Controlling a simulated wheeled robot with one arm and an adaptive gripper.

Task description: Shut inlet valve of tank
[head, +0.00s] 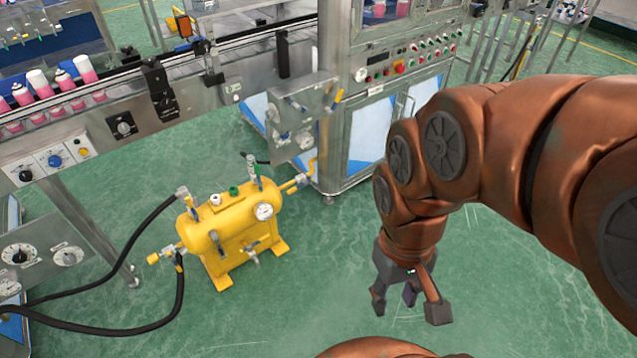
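The yellow tank (228,232) stands on the green floor left of centre, with a round gauge (264,211) at its right end. A fitting with a black hose (183,195) is at its upper left, and another valve (165,255) with a yellow part is at its lower left. A yellow-handled valve (292,185) is at the upper right, towards the machine. Which valve is the inlet, and whether each is open or shut, I cannot tell. My gripper (410,302) hangs right of the tank, apart from it, fingers spread and empty.
A steel machine cabinet (385,115) with buttons stands behind the tank. A conveyor (110,90) with pink cans runs at the upper left. Black hoses (90,328) cross the lower left floor. Floor between tank and gripper is clear.

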